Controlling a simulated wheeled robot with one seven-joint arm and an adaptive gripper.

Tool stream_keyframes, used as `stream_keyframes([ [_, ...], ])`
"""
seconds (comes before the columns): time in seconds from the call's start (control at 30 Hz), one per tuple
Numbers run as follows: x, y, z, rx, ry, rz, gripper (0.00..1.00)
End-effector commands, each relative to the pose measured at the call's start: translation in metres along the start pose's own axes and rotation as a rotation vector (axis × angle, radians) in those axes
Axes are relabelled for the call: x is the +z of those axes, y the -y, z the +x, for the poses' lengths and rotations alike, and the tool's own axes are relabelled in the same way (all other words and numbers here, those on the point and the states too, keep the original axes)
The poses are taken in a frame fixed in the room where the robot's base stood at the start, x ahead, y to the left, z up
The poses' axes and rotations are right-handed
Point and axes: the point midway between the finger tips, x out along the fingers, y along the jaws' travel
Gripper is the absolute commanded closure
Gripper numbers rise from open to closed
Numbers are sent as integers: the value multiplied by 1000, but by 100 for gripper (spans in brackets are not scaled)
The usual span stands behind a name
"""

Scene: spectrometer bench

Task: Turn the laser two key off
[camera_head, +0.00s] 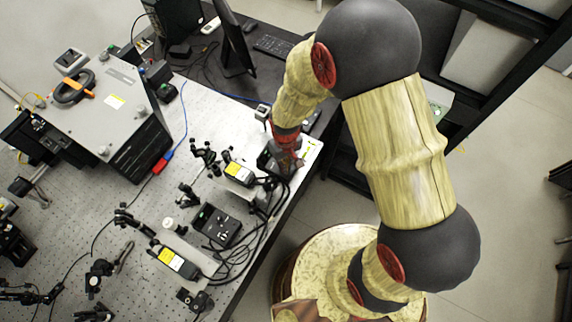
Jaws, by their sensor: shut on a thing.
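My gripper (287,158) points down at a black control box (266,160) near the right edge of the optical table. It is shut on a small key on that box. The key itself is hidden by the fingers, so its turn position cannot be told. A second black control box (215,226) lies nearer the front with its top face clear of my arm. I cannot read labels telling which laser each box serves.
Two laser heads with yellow labels, one upper (240,173) and one lower (178,262), stand by the boxes. Black cables (262,222) loop along the table's right edge. A large grey instrument (112,98), monitor (236,42) and keyboard (273,46) are farther back.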

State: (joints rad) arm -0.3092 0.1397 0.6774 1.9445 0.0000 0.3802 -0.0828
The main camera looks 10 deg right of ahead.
Motion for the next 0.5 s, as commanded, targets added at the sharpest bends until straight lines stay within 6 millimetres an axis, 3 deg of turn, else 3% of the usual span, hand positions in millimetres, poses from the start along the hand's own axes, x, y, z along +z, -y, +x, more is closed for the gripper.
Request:
stream_keyframes([
  [0.5,0,3,0,0,-1,-406,100],
])
